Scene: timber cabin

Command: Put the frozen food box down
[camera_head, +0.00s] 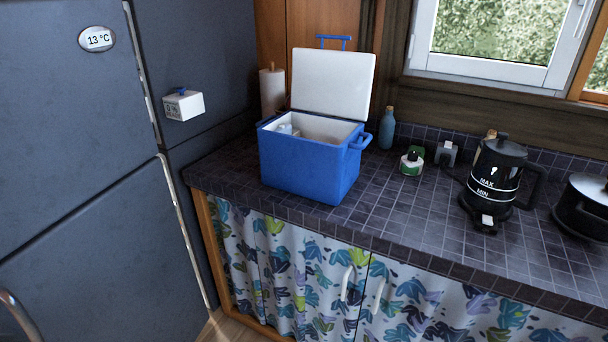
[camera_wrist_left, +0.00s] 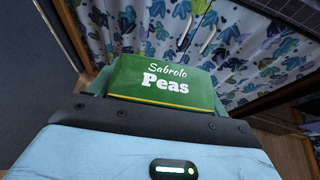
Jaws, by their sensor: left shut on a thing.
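The frozen food box (camera_wrist_left: 165,88) is green with a yellow line and the words "Sabrolo Peas". It shows in the left wrist view, directly in front of my left gripper (camera_wrist_left: 150,112), which is shut on it. The fingertips are mostly hidden. The box is held in front of the patterned cabinet curtain, and I see no surface touching it. Neither the box nor either gripper shows in the head view.
A blue cooler (camera_head: 308,172) with its white lid (camera_head: 333,84) open stands on the tiled counter (camera_head: 400,215), a few items inside. A black kettle (camera_head: 495,180), a pot (camera_head: 585,205) and a blue bottle (camera_head: 387,128) stand to its right. A dark fridge (camera_head: 70,150) is at left.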

